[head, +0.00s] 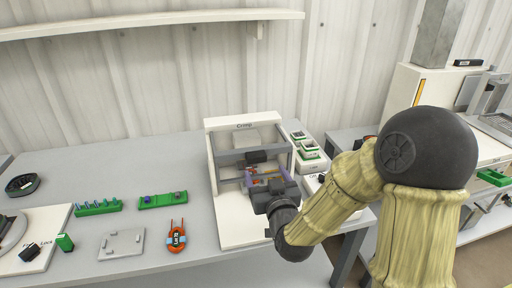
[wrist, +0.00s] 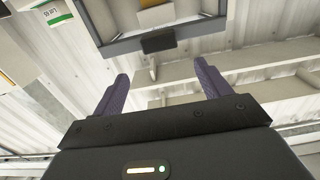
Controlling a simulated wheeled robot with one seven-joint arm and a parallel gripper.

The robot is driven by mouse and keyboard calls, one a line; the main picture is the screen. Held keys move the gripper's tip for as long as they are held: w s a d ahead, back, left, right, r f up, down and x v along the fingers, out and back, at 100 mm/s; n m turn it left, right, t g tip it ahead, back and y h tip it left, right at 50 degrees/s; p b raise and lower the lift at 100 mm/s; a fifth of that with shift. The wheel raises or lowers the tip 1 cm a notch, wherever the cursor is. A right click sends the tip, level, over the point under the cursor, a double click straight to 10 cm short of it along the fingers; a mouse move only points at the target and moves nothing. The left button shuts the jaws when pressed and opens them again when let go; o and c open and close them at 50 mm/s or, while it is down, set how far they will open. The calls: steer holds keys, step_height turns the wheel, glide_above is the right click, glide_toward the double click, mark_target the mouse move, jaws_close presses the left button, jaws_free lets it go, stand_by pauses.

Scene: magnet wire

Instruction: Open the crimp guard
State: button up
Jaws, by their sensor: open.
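The crimp station is a white open-fronted housing (head: 224,190) labelled "Crimp" on the grey bench. Its guard appears as a grey frame (head: 232,158) across the front with a black handle block (head: 256,157). In the wrist view the grey frame (wrist: 115,46) is at the top, with the black handle (wrist: 158,43) on its near edge. My gripper (head: 265,178) is at the housing's front, just below the handle. In the wrist view its purple fingers (wrist: 165,85) are spread and empty, with the handle beyond their tips. The arm hides part of the housing's lower right.
Left on the bench are green racks (head: 98,207), a grey plate (head: 122,244) and an orange tool (head: 177,238). Small green-and-white boxes (head: 308,152) stand close to the housing's right. A shelf (head: 150,22) runs along the wall above. The bench behind the racks is clear.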

mark_target(257, 154)
steer(key=p+x, duration=0.4)
steer(key=x, duration=0.6)
steer(key=shift+w+a+f, duration=0.1)
steer(key=shift+f, duration=0.1)
steer(key=shift+c, duration=0.3)
steer(key=c, duration=1.3)
steer(key=shift+r, duration=0.1)
steer(key=shift+r, duration=0.1)
